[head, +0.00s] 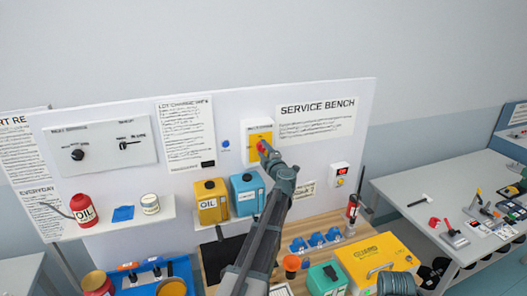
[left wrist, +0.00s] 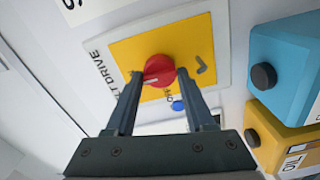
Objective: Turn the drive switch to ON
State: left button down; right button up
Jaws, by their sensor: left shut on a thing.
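The drive switch is a red round knob (left wrist: 159,71) on a yellow plate (left wrist: 203,38) with a white surround, fixed to the upright white panel. In the head view the yellow plate (head: 261,138) shows beside the "Service Bench" sign, with the knob partly hidden by my gripper. My left gripper (left wrist: 159,76) has one finger on each side of the knob and is shut on it. A pale mark shows on the knob's face. The plate's lettering is only partly readable.
Below the switch, a yellow oil can (head: 210,203) and a blue can (head: 246,195) stand on a shelf close to my left arm. The bench below is crowded with tools and a yellow case (head: 377,262).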

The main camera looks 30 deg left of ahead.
dwell(0.4)
pick_arm(q)
jog(key=shift+c, duration=1.5)
grip_release()
jog(key=shift+s, duration=0.1)
jog(key=v, duration=1.3)
jog(key=shift+s+d, duration=0.2)
jog(key=shift+d, duration=0.05)
